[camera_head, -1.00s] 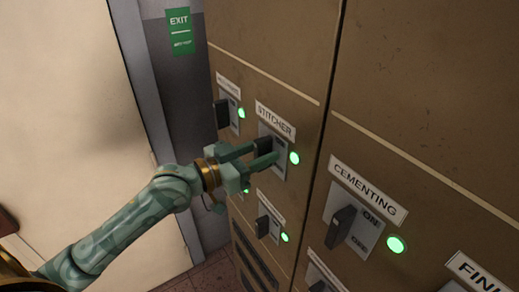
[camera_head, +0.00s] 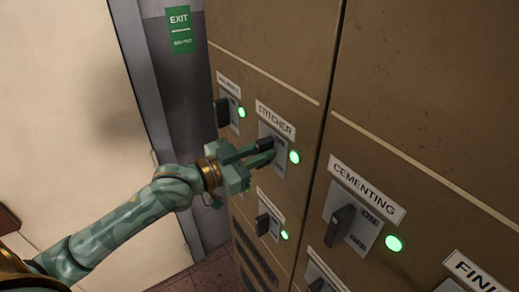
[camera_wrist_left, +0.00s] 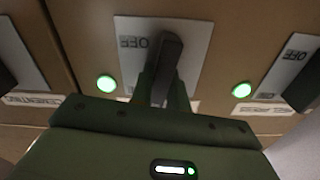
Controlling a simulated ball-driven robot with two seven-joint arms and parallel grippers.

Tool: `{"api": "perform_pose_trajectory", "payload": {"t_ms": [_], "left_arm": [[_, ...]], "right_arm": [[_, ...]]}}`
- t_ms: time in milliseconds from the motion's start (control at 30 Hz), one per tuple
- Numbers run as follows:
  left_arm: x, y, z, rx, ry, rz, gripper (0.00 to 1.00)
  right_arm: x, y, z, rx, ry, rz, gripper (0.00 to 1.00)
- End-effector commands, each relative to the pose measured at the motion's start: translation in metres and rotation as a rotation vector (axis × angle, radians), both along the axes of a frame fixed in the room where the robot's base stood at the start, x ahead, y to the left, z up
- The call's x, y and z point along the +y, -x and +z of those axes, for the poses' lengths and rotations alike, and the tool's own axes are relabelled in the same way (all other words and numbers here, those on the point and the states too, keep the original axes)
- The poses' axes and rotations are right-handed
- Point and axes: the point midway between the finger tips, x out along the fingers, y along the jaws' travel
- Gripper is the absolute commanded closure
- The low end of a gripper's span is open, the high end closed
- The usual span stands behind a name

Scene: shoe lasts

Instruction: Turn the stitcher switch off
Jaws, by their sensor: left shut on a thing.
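The stitcher switch (camera_head: 266,144) is a dark lever on a grey plate below the STITCHER label (camera_head: 276,119). Its lamp (camera_head: 294,157) glows green. My left gripper (camera_head: 262,152) reaches it from the left and is shut on the lever. In the left wrist view the dark lever (camera_wrist_left: 167,60) stands between the two green fingers (camera_wrist_left: 163,90), and the letters OFF (camera_wrist_left: 132,42) show on its plate (camera_wrist_left: 138,26). The lower part of the lever is hidden by the gripper. My right gripper is not in view.
The CEMENTING switch (camera_head: 341,224) with a green lamp (camera_head: 394,243) is on the panel to the right. Another switch (camera_head: 222,112) is up left and one (camera_head: 263,224) below, both with lit green lamps. A green EXIT sign (camera_head: 180,30) hangs at the upper left.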

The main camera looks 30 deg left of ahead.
Motion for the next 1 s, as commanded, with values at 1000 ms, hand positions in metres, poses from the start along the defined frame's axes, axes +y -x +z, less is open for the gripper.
{"api": "perform_pose_trajectory", "payload": {"t_ms": [1000], "left_arm": [[-0.005, 0.003, -0.003, -0.483, -0.820, 0.000, 1.00]], "right_arm": [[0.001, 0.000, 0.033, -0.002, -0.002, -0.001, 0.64]]}}
